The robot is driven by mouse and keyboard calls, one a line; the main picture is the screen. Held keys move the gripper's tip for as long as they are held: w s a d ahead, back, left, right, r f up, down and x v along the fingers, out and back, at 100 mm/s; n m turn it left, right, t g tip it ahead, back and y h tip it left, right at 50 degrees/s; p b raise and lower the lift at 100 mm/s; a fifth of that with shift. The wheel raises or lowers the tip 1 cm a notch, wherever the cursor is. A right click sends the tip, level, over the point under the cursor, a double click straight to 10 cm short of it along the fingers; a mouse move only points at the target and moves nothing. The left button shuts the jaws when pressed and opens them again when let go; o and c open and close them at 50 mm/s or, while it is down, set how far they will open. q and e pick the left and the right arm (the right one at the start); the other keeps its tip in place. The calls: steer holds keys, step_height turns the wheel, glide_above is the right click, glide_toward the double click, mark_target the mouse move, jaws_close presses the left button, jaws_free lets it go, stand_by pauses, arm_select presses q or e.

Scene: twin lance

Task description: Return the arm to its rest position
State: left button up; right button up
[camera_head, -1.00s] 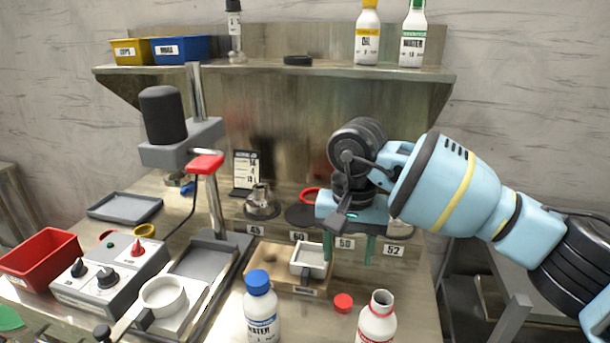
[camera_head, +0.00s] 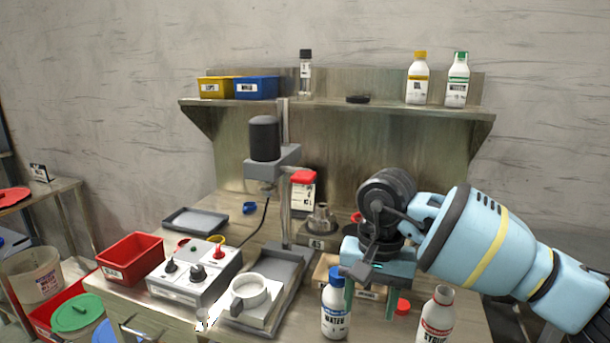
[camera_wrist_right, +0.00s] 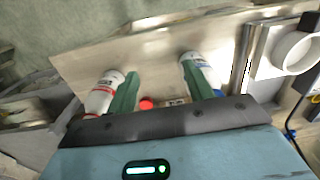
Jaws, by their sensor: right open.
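My right arm (camera_head: 470,240) comes in from the right, with its blue and black wrist over the front right of the workbench. My right gripper (camera_head: 370,298) points down, open, with green fingers apart and nothing seen between them. In the wrist view the gripper (camera_wrist_right: 160,88) spans a gap above the bench, with a red cap (camera_wrist_right: 146,104) seen through it. The blue-capped water bottle (camera_head: 336,310) stands close by the left finger in the head view; contact cannot be told. A red-lettered white bottle (camera_head: 437,318) stands uncapped at the right. My left gripper is out of view.
A control box (camera_head: 195,275), a red bin (camera_head: 130,258) and a white round cup (camera_head: 250,290) fill the left of the bench. A stand with a black motor (camera_head: 264,140) rises mid-bench. A shelf (camera_head: 330,111) with bottles and bins runs behind. Open space lies right of the bench.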

steer(key=s+a+f+m+g+y+p, duration=0.3)
steer(key=s+a+m+g+y+p, duration=0.1)
steer(key=s+a+m+y, duration=1.25)
steer(key=d+f+n+t+h+p, duration=0.1)
steer(key=d+f+n+t+h, duration=0.3)
steer(key=n+t, duration=0.55)
steer(key=d+f+n+t+h+p, duration=0.15)
steer(key=d+f+n+t, duration=0.35)
steer(key=n, duration=0.9)
steer(key=d+f+n+t+h, duration=0.35)
steer(key=d+n+t, duration=0.25)
steer(key=n, duration=0.5)
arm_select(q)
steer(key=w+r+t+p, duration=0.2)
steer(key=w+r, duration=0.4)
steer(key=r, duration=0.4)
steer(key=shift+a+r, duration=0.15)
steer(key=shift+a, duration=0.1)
arm_select(e)
steer(key=s+d+f+m+g+h, duration=0.3)
steer(key=s+d+f+m, duration=0.2)
steer(key=s, duration=0.5)
steer(key=s+d+f+m+g+h, duration=0.3)
steer(key=s+d+f+m, duration=0.3)
steer(key=s+f, duration=0.3)
steer(key=shift+s+d+m+g, duration=0.2)
steer(key=shift+s+m+g, duration=0.65)
steer(key=shift+s, duration=0.25)
